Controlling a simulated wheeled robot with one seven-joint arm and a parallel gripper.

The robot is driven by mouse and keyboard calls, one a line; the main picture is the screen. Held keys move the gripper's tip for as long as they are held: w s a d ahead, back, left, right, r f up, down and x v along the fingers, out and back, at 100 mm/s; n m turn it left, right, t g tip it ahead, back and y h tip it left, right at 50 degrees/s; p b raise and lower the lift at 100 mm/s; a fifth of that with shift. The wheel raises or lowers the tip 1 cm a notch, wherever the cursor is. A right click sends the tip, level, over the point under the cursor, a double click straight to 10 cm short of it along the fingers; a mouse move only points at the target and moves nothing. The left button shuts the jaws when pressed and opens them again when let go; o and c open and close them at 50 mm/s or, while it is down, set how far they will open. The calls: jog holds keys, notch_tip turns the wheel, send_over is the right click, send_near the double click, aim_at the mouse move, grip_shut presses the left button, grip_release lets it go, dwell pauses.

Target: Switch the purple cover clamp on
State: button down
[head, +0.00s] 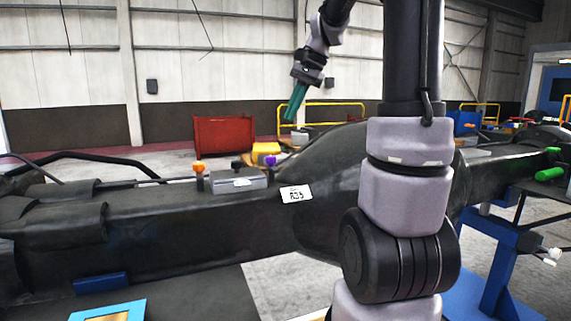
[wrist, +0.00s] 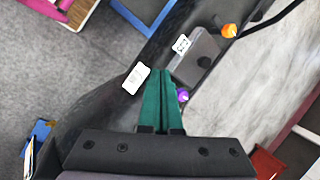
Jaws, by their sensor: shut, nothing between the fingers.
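The purple clamp knob (head: 270,160) sits on top of the dark casting (head: 150,235), right of a grey box (head: 238,182) with a dark knob on it. In the wrist view the purple knob (wrist: 183,96) shows just right of my fingers, partly hidden by them. My gripper (head: 289,117) has green fingers pointing down. It is in the air above and slightly right of the purple knob in the head view, apart from it. The fingers (wrist: 160,72) are shut with nothing between them. I cannot tell the clamp's on or off position.
An orange knob (head: 199,167) stands left of the grey box. A white label (head: 296,194) is on the casting. Green-handled parts (head: 550,173) are at the far right. A red bin (head: 224,143) and yellow railings stand behind. The air around my gripper is clear.

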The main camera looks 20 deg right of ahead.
jog(key=w+d+f+m+y, duration=0.1)
jog(key=w+d+f+m, duration=0.1)
jog(key=w+d+f, duration=0.2)
jog(key=w+d+f+m+g+y, duration=0.1)
jog(key=w+d+f+m+y, duration=0.1)
jog(key=w+d+f, duration=0.2)
jog(key=w+d+f+m+g+y, duration=0.1)
jog(key=w+d+f+m+y, duration=0.1)
jog(key=w+d, duration=0.5)
jog(key=shift+w+d+f+m, duration=0.1)
jog(key=shift+w+f+m, duration=0.2)
jog(key=shift+f, duration=0.25)
jog(key=shift+w+d+f+m, duration=0.15)
jog(key=shift+f+m, duration=0.15)
jog(key=shift+f, duration=0.25)
jog(key=shift+a, duration=0.1)
jog(key=x, duration=1)
jog(key=shift+a, duration=1.95)
jog(key=shift+s+a+m+t, duration=0.15)
jog(key=shift+m+t, duration=0.45)
jog(key=shift+m, duration=0.2)
jog(key=shift+s+m+t, duration=0.1)
jog(key=shift+m+t, duration=0.2)
jog(key=shift+m, duration=0.1)
